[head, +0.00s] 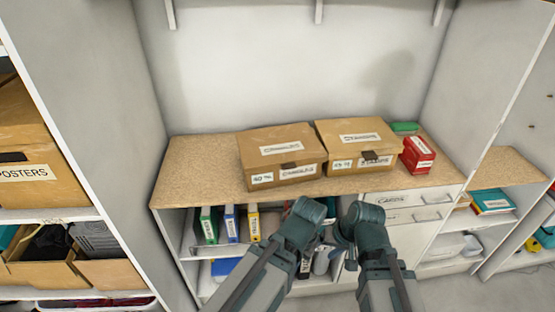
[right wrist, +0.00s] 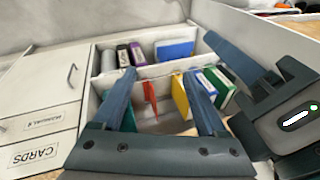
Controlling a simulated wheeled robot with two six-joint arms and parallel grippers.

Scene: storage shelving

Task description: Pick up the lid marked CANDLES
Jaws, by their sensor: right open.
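Two brown lidded cardboard boxes stand side by side on the wooden counter in the head view. The left box (head: 284,172) has a lid (head: 260,140) with a white top label that is blurred; its front label looks like CANDLES. The right box (head: 362,162) has a lid (head: 350,126) whose label I cannot read surely. My right gripper (head: 345,232) is below and in front of the counter edge, apart from both boxes. In the right wrist view its fingers (right wrist: 158,75) are spread and empty. My left gripper (right wrist: 262,68) is beside it, its opening unclear.
A red box (head: 418,154) and a green item (head: 405,128) sit right of the boxes. The counter's left part (head: 200,170) is bare. Binders (head: 230,224) stand on the shelf below; drawers (head: 395,199) are at right. Side walls bound the counter.

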